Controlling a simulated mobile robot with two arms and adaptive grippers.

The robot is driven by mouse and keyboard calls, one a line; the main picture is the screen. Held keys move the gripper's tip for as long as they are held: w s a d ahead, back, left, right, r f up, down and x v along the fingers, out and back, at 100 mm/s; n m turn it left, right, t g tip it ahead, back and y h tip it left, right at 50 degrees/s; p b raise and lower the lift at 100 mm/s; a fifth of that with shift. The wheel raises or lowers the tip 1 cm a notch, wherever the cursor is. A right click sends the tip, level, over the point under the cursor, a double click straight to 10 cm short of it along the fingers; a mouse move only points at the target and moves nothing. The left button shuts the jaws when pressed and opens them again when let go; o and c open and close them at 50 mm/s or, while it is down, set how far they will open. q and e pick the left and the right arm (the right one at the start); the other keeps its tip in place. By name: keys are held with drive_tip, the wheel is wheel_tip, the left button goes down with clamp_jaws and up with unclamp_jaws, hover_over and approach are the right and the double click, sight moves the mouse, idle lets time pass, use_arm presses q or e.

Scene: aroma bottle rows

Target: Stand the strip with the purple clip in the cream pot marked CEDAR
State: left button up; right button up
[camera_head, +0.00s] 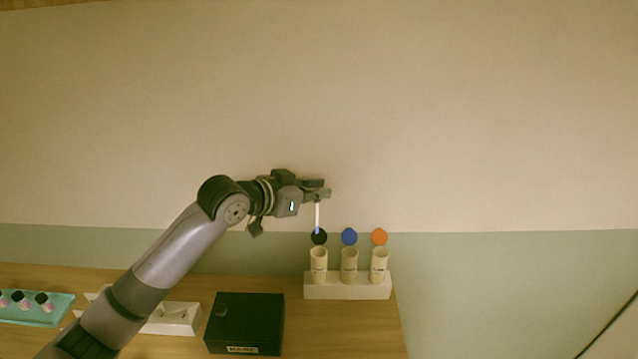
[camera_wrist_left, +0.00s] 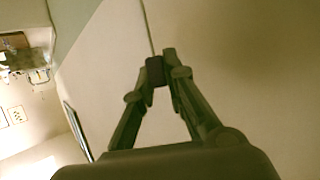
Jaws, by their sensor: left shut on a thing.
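In the left wrist view the fingers close on a small dark block (camera_wrist_left: 155,70); I cannot make out a purple clip there. Three cream pots, the left one (camera_head: 318,265), the middle one (camera_head: 349,265) and the right one (camera_head: 380,265), stand in a row in a pale holder (camera_head: 348,292). The strip is above the left pot in the picture, apart from it. The pots' markings are too small to read. My right gripper is not in view.
Black (camera_head: 319,237), blue (camera_head: 349,236) and orange (camera_head: 380,236) discs show just above the pots. A black box (camera_head: 245,322) stands left of the holder. A white rack (camera_head: 183,318) is partly behind my arm. A teal tray (camera_head: 62,306) with small bottles is far left.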

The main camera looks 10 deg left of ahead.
use_arm(q)
drive_tip(key=f+b, duration=0.6)
drive_tip(key=f, duration=0.7)
drive_tip(key=shift+d+b, duration=0.2)
drive_tip(key=shift+b, duration=0.15)
drive_tip(key=shift+f, duration=0.35)
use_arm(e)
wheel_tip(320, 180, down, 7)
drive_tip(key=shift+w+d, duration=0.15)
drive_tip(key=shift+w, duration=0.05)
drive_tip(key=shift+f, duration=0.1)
use_arm(q)
drive_tip(key=o, duration=0.8)
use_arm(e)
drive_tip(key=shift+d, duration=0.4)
